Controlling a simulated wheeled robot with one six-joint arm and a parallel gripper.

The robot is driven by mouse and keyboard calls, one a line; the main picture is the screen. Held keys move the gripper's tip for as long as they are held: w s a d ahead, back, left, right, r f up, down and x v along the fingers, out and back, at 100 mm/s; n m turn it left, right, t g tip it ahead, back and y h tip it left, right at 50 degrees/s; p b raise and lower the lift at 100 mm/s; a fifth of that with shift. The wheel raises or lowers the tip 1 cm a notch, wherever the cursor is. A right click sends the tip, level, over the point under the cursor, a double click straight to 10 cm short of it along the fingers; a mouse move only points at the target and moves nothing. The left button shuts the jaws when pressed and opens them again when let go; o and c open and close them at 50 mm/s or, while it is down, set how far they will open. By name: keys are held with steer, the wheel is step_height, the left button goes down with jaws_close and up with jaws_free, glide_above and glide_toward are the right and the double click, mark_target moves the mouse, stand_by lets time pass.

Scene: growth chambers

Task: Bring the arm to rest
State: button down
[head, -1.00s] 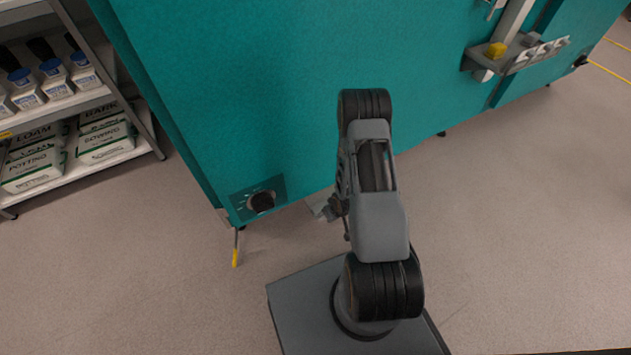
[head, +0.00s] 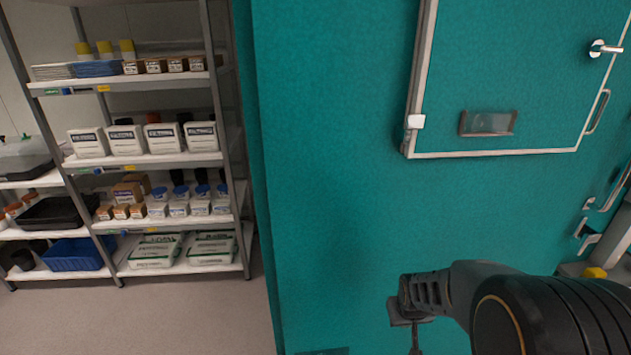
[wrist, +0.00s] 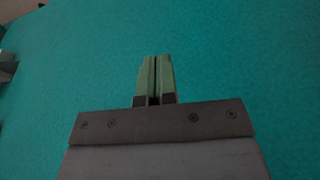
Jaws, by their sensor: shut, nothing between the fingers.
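My gripper shows in the wrist view (wrist: 155,80), its two green fingers together and nothing between them. Behind the fingers is the plain teal wall of the growth chamber (wrist: 240,60); I cannot tell how far off it is. In the head view my arm (head: 480,290) is raised at the lower right, in front of the teal chamber (head: 340,220). The fingertips are not clearly seen there.
A chamber door (head: 520,60) with a small window and a latch is at the upper right. A yellow item (head: 594,272) sits on a ledge at the right edge. Shelving (head: 150,82) with boxes, jars and bags stands at the left, with bare floor (head: 200,320) before it.

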steer(key=s+a+r+p, duration=0.2)
steer(key=s+r+p, duration=0.1)
steer(key=r, duration=0.5)
steer(key=s+a+r+p, duration=0.1)
steer(key=s+r+p, duration=0.3)
steer(key=r, duration=0.5)
steer(key=s+a+r+y+p, duration=0.1)
steer(key=s+a+r+p, duration=0.1)
steer(key=r, duration=0.6)
steer(key=shift+s+a+r+p, duration=0.3)
steer(key=shift+s+p, duration=0.35)
steer(key=shift+s, duration=0.45)
